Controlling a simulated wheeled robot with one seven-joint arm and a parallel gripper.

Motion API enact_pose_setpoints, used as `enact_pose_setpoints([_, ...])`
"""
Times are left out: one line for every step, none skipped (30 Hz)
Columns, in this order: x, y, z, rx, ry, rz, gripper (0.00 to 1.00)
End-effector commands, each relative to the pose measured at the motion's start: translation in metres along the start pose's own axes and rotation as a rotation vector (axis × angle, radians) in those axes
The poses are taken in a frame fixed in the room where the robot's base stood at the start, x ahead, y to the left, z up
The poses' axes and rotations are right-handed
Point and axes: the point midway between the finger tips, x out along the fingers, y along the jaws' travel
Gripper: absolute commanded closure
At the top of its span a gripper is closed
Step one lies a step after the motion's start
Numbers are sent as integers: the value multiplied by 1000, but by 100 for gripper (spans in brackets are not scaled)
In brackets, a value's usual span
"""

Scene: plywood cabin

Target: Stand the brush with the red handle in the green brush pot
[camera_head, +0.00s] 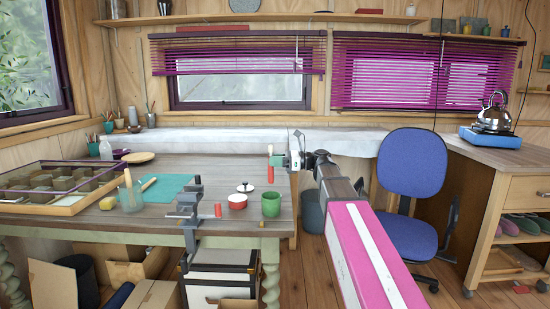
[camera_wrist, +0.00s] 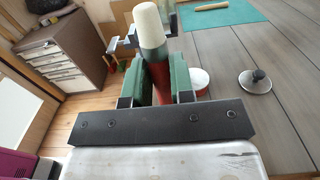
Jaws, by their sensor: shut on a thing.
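The brush with the red handle (camera_wrist: 154,45) is between the green-padded fingers of my gripper (camera_wrist: 158,86). In the wrist view its cream bristles are at the top, then a grey band, with the red handle lower between the pads. I cannot make out the pot in the wrist view.
A red pot (camera_head: 237,201) and a lid with a black knob (camera_head: 245,187) are left of the green pot. A grey vice (camera_head: 190,197) is clamped at the front edge. Further left are a teal mat (camera_head: 166,188), a glass jar (camera_head: 131,199) and a wooden display tray (camera_head: 66,209). A blue chair (camera_head: 411,163) stands right.

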Motion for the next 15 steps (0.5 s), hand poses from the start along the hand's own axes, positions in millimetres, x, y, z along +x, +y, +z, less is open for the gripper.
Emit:
enact_pose_setpoints([0,0,-4,1,0,0,100])
enact_pose_setpoints([0,0,-6,1,0,0,100])
enact_pose_setpoints([0,0,-8,1,0,0,100])
enact_pose_setpoints([0,0,-10,0,0,0,100])
enact_pose_setpoints([0,0,-12,0,0,0,100])
enact_pose_setpoints([0,0,-15,0,0,0,100])
enact_pose_setpoints([0,0,-18,0,0,0,100])
enact_pose_setpoints([0,0,-20,0,0,0,100])
enact_pose_setpoints([0,0,-22,1,0,0,100])
enact_pose_setpoints([0,0,-24,1,0,0,100])
enact_pose_setpoints([0,0,-26,1,0,0,100])
enact_pose_setpoints([0,0,-29,1,0,0,100])
enact_pose_setpoints([0,0,-31,0,0,0,100])
enact_pose_setpoints([0,0,-33,0,0,0,100])
enact_pose_setpoints([0,0,-36,0,0,0,100])
